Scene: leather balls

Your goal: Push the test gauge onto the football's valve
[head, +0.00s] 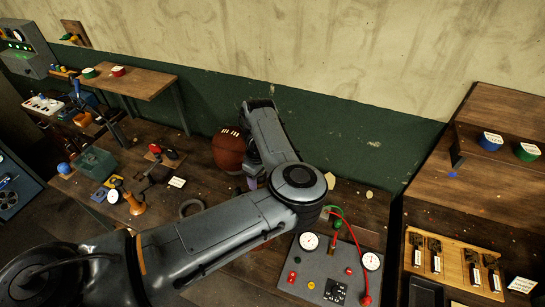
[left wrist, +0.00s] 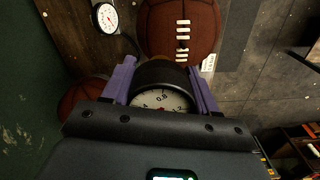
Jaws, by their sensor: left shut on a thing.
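In the left wrist view, my left gripper (left wrist: 161,85) has its purple fingers shut on the black test gauge (left wrist: 155,74), whose white dial faces the camera. A brown football (left wrist: 181,25) with white laces lies just beyond the gauge. I cannot tell whether they touch, and no valve is visible. A second brown ball (left wrist: 80,98) is partly hidden at the left. In the head view, a brown laced ball (head: 229,150) sits by the wall, left of my forearm; I cannot tell which of the two it is. Purple of my left gripper (head: 252,182) shows there. My right gripper is not in view.
A grey panel (head: 321,270) with dials and a red hose (head: 353,232) stands right of my elbow. A black ring (head: 191,208), a green box (head: 97,163) and an orange-brown cone (head: 134,204) lie on the bench to the left. The green wall is close behind.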

